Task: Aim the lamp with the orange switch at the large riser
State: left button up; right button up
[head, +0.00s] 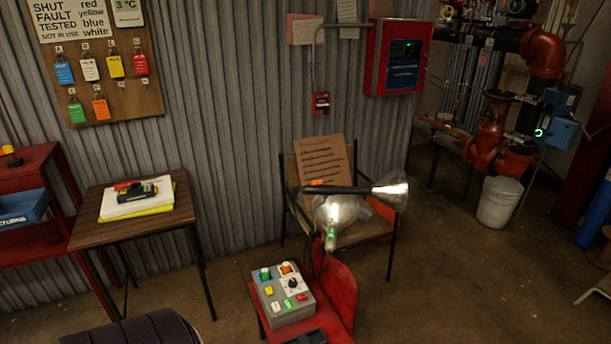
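A clamp-style lamp with a dark body and an orange part (318,182) lies level above the chair seat. Its silver reflector (390,194) is at its right end and points right. A second lamp with a green part (330,240) is just below it, its bulb (336,211) glowing bright. What holds each lamp up is hard to make out. Thick red and black riser pipes (541,55) stand in the back right corner, with a red valve body (490,125) beside them. I cannot tell which pipe is the large riser. Neither of my grippers is in view.
A chair (362,230) holding a cardboard sign (322,160) stands by the wall. A grey button box (287,300) sits on a red stand in front. A small wooden table (180,215) is left. A white bucket (497,203) stands below the pipes. Floor at right is mostly clear.

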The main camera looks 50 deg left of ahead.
aim_at(391, 190)
jog(key=u, duration=1.25)
